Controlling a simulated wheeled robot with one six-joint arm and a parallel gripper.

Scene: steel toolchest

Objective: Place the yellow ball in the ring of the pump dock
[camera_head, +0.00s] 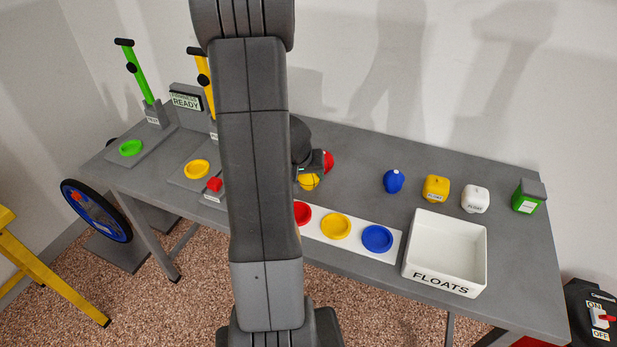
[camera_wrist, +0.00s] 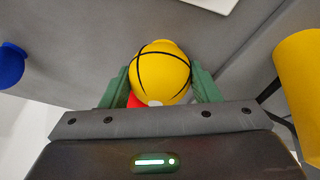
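The yellow ball (camera_wrist: 163,75), with dark lines on it, sits between the two green fingers of my gripper (camera_wrist: 161,88) in the wrist view. The fingers are close to its sides; I cannot tell whether they press on it. In the head view the yellow ball (camera_head: 309,182) shows under my dark gripper (camera_head: 306,168), partly hidden by my arm. Whether it rests on the table is unclear. At the left, a yellow ring (camera_head: 197,169) lies on a grey plate before a yellow pump (camera_head: 205,84). A green ring (camera_head: 131,148) lies before a green pump (camera_head: 138,82).
A red ball (camera_head: 328,160) is right beside my gripper. A white strip (camera_head: 388,254) holds red, yellow and blue rings. A blue ball (camera_head: 393,181), yellow and white cubes and a green box stand rightward. A white FLOATS tray (camera_head: 478,268) is front right. A red button (camera_head: 214,184) is near the yellow ring.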

